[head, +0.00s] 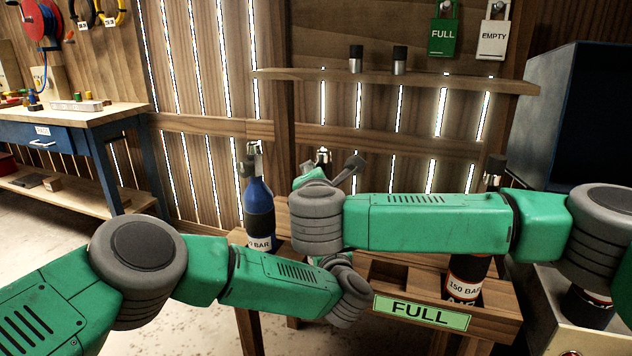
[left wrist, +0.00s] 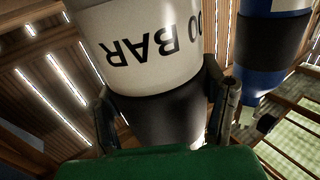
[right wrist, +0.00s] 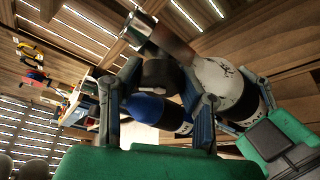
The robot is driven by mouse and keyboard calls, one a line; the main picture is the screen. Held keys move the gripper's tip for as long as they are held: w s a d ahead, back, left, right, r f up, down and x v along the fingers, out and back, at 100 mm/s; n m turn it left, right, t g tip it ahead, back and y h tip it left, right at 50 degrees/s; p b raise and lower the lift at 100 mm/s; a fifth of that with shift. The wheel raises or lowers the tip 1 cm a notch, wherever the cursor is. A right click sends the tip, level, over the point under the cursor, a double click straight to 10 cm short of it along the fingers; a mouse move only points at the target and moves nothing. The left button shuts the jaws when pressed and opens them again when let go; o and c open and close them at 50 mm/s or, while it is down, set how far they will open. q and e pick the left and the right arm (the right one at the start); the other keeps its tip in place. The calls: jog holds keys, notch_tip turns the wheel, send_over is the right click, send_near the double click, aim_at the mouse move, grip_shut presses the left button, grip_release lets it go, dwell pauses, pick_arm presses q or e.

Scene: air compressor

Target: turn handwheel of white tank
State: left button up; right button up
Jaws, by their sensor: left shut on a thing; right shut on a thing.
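The white tank (left wrist: 140,45) carries black "00 BAR" lettering and a dark band. In the left wrist view my left gripper (left wrist: 165,112) is shut around the tank at this band, one finger on each side. In the right wrist view the tank (right wrist: 222,86) lies slanted across the picture, with a silver valve (right wrist: 160,38) at its neck. The dark round handwheel (right wrist: 160,76) sits between the fingers of my right gripper (right wrist: 157,100), which is shut on it. In the head view my arms hide most of the tank and both grippers.
A wooden rack with a "FULL" sign (head: 422,312) holds a dark "150 BAR" tank (head: 467,278) at the right. A shelf (head: 430,84) runs behind, and a workbench (head: 75,118) stands at left.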

jog(key=shift+s+a+f+m+t+y, duration=0.1)
jog(key=shift+s+f+m+t+y, duration=0.15)
jog(key=shift+m, duration=0.45)
jog(key=shift+w, duration=0.1)
jog(key=o, duration=1.2)
jog(key=shift+w+r, duration=0.1)
jog(key=shift+r, duration=0.1)
jog(key=s+r, duration=0.1)
jog(key=s, duration=1)
jog(key=shift+s+d, duration=0.4)
jog(key=shift+d, duration=0.05)
jog(key=shift+r, duration=0.1)
